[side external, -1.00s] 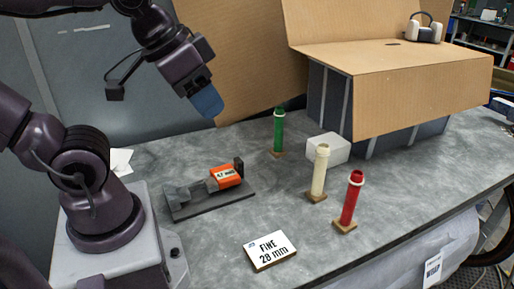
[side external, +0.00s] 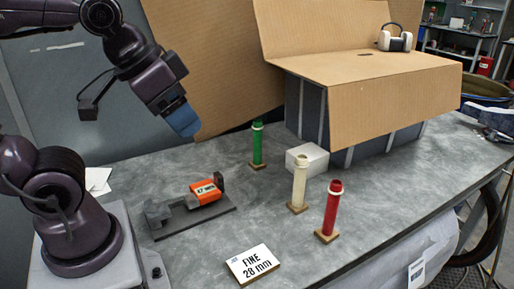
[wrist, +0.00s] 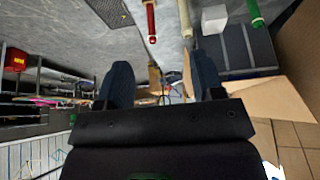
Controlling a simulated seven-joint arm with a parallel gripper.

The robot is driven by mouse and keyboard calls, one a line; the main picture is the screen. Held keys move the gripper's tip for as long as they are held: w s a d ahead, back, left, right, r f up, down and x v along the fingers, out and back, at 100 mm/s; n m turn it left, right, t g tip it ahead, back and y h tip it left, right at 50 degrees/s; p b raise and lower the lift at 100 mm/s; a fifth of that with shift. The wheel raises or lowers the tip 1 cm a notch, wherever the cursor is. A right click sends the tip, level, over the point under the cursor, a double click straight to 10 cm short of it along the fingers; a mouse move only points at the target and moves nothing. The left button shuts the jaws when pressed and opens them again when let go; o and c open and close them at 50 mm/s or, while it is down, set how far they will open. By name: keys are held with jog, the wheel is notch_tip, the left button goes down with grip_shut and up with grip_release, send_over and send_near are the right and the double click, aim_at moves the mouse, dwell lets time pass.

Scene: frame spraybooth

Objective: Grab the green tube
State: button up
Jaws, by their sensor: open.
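The green tube (side external: 257,147) stands upright on a small wooden base at the back of the grey table, in front of the cardboard. It also shows at the top right of the wrist view (wrist: 255,12), cut by the frame edge. My gripper (side external: 184,122) hangs in the air to the left of the green tube and above the table, clear of it. In the wrist view my gripper (wrist: 160,66) has its two blue fingers wide apart, with no object held between them.
A cream tube (side external: 299,183) and a red tube (side external: 332,210) stand to the right, near a white block (side external: 307,158). An orange device (side external: 206,191) lies on a dark stand to the left. A "FINE 28 mm" sign (side external: 252,264) lies in front. A cardboard-topped box (side external: 370,75) stands behind.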

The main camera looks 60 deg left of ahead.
jog(key=shift+w, duration=0.15)
jog(key=n+t+y, duration=0.5)
jog(key=t+y, duration=0.3)
jog(key=t, duration=0.2)
send_over(261, 132)
jog(key=s+d, duration=0.1)
jog(key=s, duration=0.5)
notch_tip(261, 132, down, 18)
jog(key=f, duration=0.6)
jog(key=shift+w+f, duration=0.2)
jog(key=shift+f, duration=0.2)
jog(key=shift+w+a+f, duration=0.15)
jog(key=shift+w+a, duration=0.05)
jog(key=shift+w, duration=0.2)
jog(key=shift+w+a+f, duration=0.15)
jog(key=shift+w, duration=0.2)
jog(key=shift+x, duration=2.95)
jog(key=shift+r, duration=0.1)
